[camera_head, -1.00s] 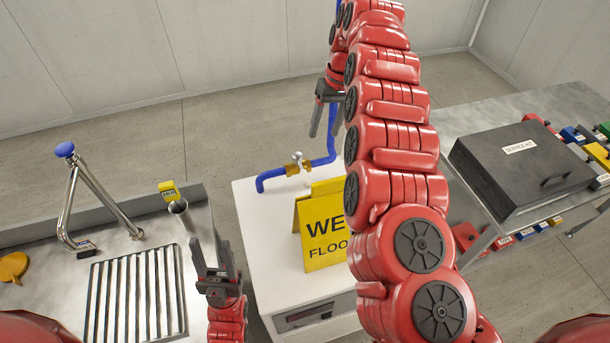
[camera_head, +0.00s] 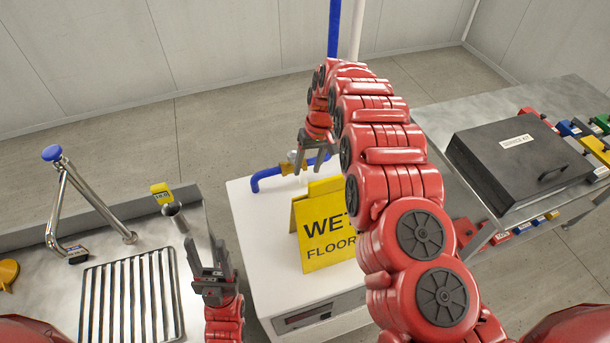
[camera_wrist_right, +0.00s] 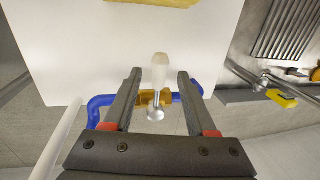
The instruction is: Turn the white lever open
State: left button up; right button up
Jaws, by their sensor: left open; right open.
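The white lever (camera_wrist_right: 160,70) sits on a brass valve (camera_wrist_right: 146,97) in a blue pipe (camera_wrist_right: 102,103). In the right wrist view the lever appears between my two open fingers, pointing away from the valve. My right gripper (camera_wrist_right: 159,75) has clear gaps on both sides of it; the depth between them is hard to tell. In the head view my right gripper (camera_head: 311,168) points down just over the brass valve (camera_head: 289,167) and hides most of the lever. My left gripper (camera_head: 205,243) is open and empty, left of the white cabinet (camera_head: 262,215).
A yellow wet floor sign (camera_head: 325,235) stands on the cabinet in front of the valve. A steel sink counter (camera_head: 58,300) with a tap (camera_head: 75,205) is at left. A dark service kit case (camera_head: 520,165) lies on the right table.

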aim_at(304, 179)
jog(key=shift+s+a+f+p, duration=0.1)
jog(key=shift+a+f+p, duration=0.1)
jog(key=shift+f, duration=0.5)
jog(key=shift+s+a+f+p, duration=0.1)
jog(key=shift+f+p, duration=0.1)
jog(key=shift+f, duration=0.45)
jog(key=shift+a+f+p, duration=0.1)
jog(key=shift+f+p, duration=0.1)
jog(key=shift+f, duration=0.5)
grip_shut()
